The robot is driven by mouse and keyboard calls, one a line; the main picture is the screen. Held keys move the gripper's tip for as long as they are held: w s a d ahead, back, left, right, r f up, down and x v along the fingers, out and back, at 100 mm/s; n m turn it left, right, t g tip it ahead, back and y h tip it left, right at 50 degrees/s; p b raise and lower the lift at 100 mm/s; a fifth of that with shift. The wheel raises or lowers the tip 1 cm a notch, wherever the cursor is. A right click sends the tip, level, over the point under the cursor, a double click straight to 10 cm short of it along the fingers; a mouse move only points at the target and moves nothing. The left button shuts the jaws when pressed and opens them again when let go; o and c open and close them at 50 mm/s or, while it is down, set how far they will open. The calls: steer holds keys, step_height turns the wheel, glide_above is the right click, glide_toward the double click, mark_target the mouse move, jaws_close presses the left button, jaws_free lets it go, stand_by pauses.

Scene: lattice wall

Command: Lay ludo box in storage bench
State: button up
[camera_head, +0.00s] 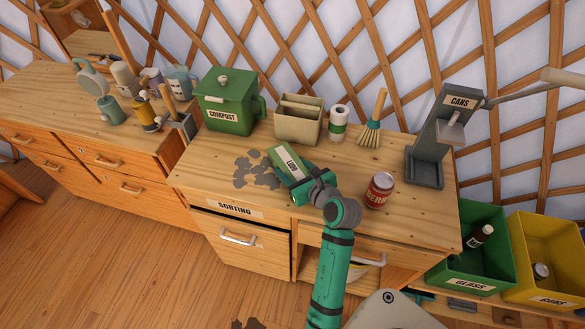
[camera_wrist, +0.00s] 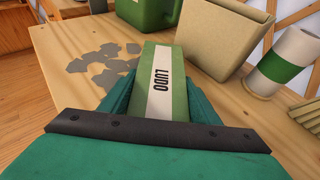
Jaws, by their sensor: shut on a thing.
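The ludo box (camera_head: 284,161) is green with a white label reading LUDO. My gripper (camera_head: 296,176) is shut on it above the wooden sorting counter, near the grey patches. In the wrist view the ludo box (camera_wrist: 165,85) lies between the two teal fingers of my gripper (camera_wrist: 165,95), with its label facing up. I cannot tell whether the box touches the counter top. Its near end is hidden by my gripper. I cannot make out a storage bench in either view.
The sorting counter (camera_head: 214,178) holds a green compost bin (camera_head: 228,108), a beige divided bin (camera_head: 297,121), a paper roll (camera_head: 338,122), a brush (camera_head: 371,125), a red can (camera_head: 379,190) and a grey can press (camera_head: 425,150). Green (camera_head: 480,275) and yellow (camera_head: 545,285) crates stand right. Wooden floor (camera_head: 130,260) is open left.

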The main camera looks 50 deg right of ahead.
steer(key=shift+f, duration=0.1)
steer(key=o, duration=1.3)
steer(key=shift+r, duration=0.2)
steer(key=v, duration=1.2)
steer(key=shift+a, duration=0.15)
